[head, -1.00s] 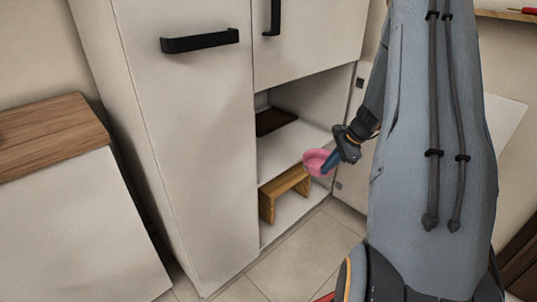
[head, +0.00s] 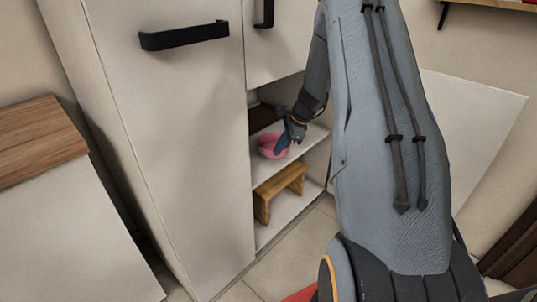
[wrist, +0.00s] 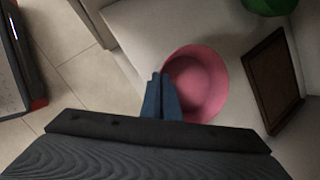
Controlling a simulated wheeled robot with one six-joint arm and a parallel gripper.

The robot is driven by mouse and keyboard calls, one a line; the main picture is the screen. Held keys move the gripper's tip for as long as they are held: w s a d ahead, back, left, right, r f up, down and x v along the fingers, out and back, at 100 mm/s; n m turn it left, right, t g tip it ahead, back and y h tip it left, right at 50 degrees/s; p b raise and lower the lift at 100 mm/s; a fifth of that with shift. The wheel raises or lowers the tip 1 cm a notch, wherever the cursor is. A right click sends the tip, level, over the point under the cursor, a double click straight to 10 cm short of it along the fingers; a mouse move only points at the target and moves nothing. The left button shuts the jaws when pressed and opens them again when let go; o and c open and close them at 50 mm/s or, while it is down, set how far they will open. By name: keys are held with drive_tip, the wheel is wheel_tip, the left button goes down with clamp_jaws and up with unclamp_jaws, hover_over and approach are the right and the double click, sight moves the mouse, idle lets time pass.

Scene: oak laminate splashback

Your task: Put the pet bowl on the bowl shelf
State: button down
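The pink pet bowl (head: 268,146) is in the open cabinet compartment, over the front of the white upper shelf (head: 285,166). I cannot tell whether its base touches the shelf. The bowl (wrist: 205,85) also shows upright in the wrist view, with its inside visible. My gripper (head: 283,143) is at the bowl's right side. Its blue fingers, also in the wrist view (wrist: 161,90), are close together on the bowl's rim. The bowl's underside is hidden.
A brown, flat, rimmed tray (wrist: 268,82) lies on the shelf beyond the bowl. A wooden step stool (head: 281,186) stands on the level below. A tall cabinet door (head: 165,130) borders the opening at left.

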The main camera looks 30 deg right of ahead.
sight(268, 154)
drive_tip(key=w+a, duration=0.2)
drive_tip(key=w, duration=0.1)
drive_tip(key=shift+a, duration=0.35)
drive_tip(key=shift+f+b, duration=0.3)
drive_tip(key=shift+f, duration=1.45)
drive_tip(key=shift+f, duration=0.15)
drive_tip(key=c, duration=2)
unclamp_jaws()
drive_tip(key=p+v, duration=0.1)
drive_tip(key=v, duration=1.1)
